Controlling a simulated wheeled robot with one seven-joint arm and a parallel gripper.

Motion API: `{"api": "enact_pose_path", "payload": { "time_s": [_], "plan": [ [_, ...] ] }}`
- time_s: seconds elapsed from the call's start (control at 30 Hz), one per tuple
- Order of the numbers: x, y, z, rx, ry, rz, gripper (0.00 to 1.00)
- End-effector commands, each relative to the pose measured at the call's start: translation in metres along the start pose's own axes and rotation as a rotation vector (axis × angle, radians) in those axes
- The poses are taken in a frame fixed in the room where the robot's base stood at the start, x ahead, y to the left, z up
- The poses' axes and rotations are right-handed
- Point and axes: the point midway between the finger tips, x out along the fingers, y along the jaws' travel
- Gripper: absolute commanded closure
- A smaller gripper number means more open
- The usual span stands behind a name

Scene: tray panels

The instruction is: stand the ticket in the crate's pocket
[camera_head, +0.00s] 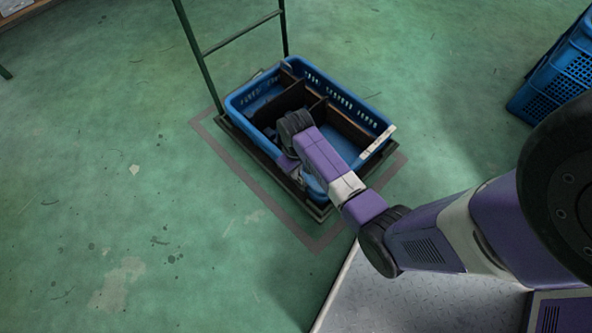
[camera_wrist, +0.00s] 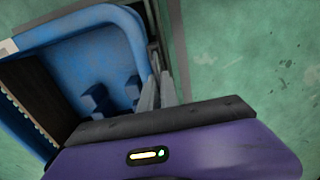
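The blue crate (camera_head: 238,100) stands on a dark low cart, with brown dividers (camera_head: 345,125) inside. A pale strip (camera_head: 377,150) lies along its right rim; I cannot tell whether it is the ticket or a label. My gripper is at the crate's near left wall, largely hidden by my arm in the head view. In the wrist view two grey fingers of my gripper (camera_wrist: 158,88) stand close together beside the blue crate wall (camera_wrist: 135,40). I cannot make out a ticket between them, nor a pocket.
The cart has a green upright handle frame (camera_head: 205,75) behind the crate. Blue stacked crates (camera_head: 560,70) stand at the far right. A grey metal plate (camera_head: 400,300) is at the front. The green floor at left is clear.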

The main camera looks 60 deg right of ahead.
Motion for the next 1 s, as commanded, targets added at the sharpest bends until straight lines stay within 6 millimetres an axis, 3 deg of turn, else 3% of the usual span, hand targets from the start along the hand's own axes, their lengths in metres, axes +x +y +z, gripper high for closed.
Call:
{"api": "enact_pose_path", "payload": {
  "time_s": [0.43,0.6,0.87,1.0],
  "plan": [
    [0.014,0.000,0.000,0.000,-0.001,0.000,1.00],
    [0.013,0.000,0.000,0.000,0.000,0.000,0.70],
    [0.013,0.000,0.000,0.000,0.000,0.000,0.70],
    [0.003,0.000,0.000,0.000,0.001,0.000,0.70]
  ]
}}
